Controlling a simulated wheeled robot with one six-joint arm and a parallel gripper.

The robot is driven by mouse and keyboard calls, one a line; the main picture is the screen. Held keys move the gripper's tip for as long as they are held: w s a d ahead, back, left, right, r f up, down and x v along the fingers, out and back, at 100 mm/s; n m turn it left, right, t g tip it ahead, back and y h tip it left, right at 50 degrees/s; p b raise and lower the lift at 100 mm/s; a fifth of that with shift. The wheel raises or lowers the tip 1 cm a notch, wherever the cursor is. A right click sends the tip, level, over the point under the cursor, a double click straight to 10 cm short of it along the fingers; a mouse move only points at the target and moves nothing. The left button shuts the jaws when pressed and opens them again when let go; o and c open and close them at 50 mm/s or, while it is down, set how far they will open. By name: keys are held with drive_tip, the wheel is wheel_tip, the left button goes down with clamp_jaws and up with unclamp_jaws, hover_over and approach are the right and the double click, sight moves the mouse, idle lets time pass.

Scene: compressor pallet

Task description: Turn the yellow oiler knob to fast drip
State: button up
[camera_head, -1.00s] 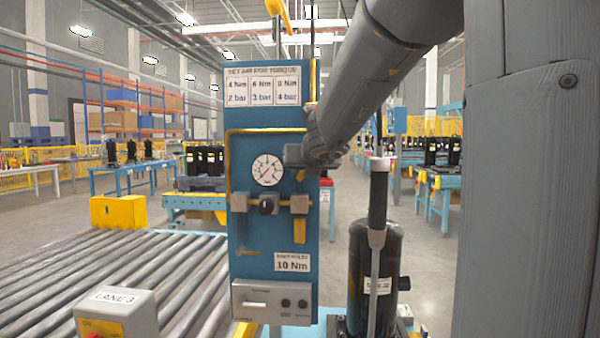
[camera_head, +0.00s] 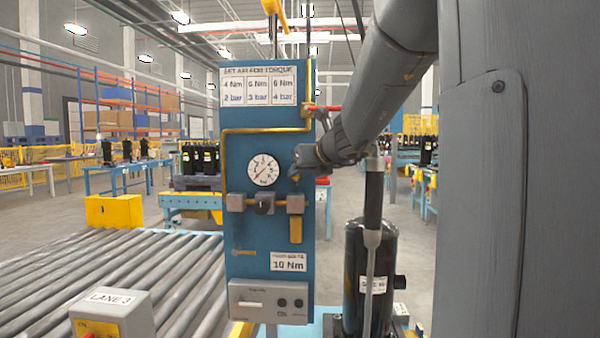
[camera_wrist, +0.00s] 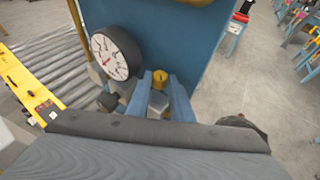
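The blue panel (camera_head: 240,150) carries a round gauge (camera_head: 264,170) and a row of grey fittings on a brass pipe. A yellow part (camera_head: 295,231) hangs below the right-hand fitting (camera_head: 295,204). My gripper (camera_head: 298,158) is at the panel's right side, above that fitting and right of the gauge; its fingers are unclear there. In the wrist view, a short yellow knob (camera_wrist: 160,80) shows between the tips of my two blue-grey fingers (camera_wrist: 160,78). The fingers are apart with a gap between them; contact with the knob cannot be told. A grey block (camera_wrist: 157,102) shows between them.
A red-handled part (camera_head: 326,108) sticks out at the panel's upper right. A black cylinder (camera_head: 355,260) stands right of the panel. A roller conveyor (camera_head: 120,275) and the LANE 3 box (camera_head: 110,312) lie left. Open floor shows behind.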

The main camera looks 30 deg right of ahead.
drive_tip(key=shift+o, duration=0.8)
drive_tip(key=shift+a, duration=0.1)
